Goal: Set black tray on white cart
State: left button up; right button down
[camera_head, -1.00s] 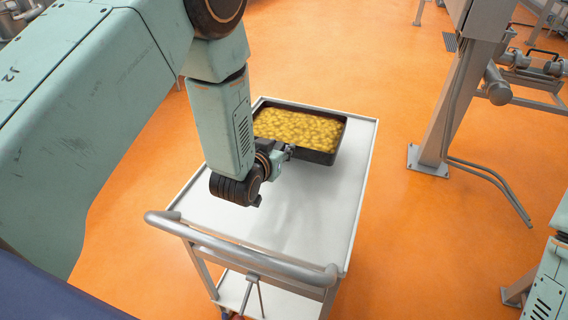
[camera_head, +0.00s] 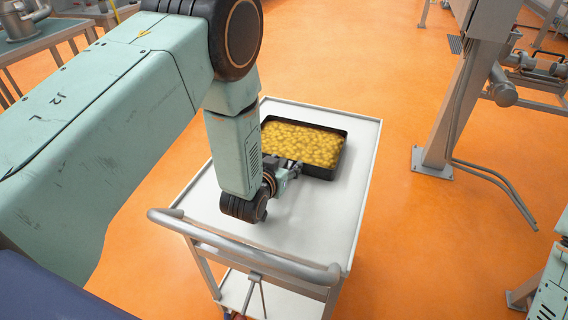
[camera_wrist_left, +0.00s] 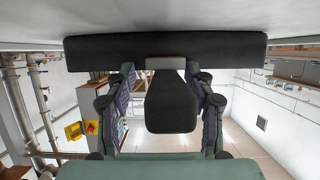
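The black tray (camera_head: 322,173), full of yellow pieces, is at the far end of the white cart (camera_head: 310,225) and looks level on its top. My left gripper (camera_head: 294,167) is at the tray's near side, low over the cart. In the left wrist view, the tray's dark side (camera_wrist_left: 235,48) runs across the top, against the pale cart surface (camera_wrist_left: 60,22). The two fingers of my left gripper (camera_wrist_left: 161,80) reach up to it, either side of a dark block (camera_wrist_left: 171,105). Whether they clamp that block is unclear. My right gripper is out of view.
The cart's handle rail (camera_head: 245,253) is at its near end, with a lower shelf below. Bare cart top lies in front of the tray. A grey metal post (camera_head: 450,120) stands on the orange floor to the right. A metal table (camera_head: 50,35) is at the upper left.

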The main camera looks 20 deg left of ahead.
pick_arm(q)
jog(key=shift+o, duration=0.3)
jog(key=shift+a, duration=0.35)
jog(key=shift+s+d+r, duration=0.1)
jog(key=shift+s+d, duration=0.05)
jog(key=shift+s, duration=0.05)
jog(key=p+v, duration=0.1)
jog(key=v, duration=1)
jog(key=shift+s+r, duration=0.15)
jog(key=shift+s, duration=0.1)
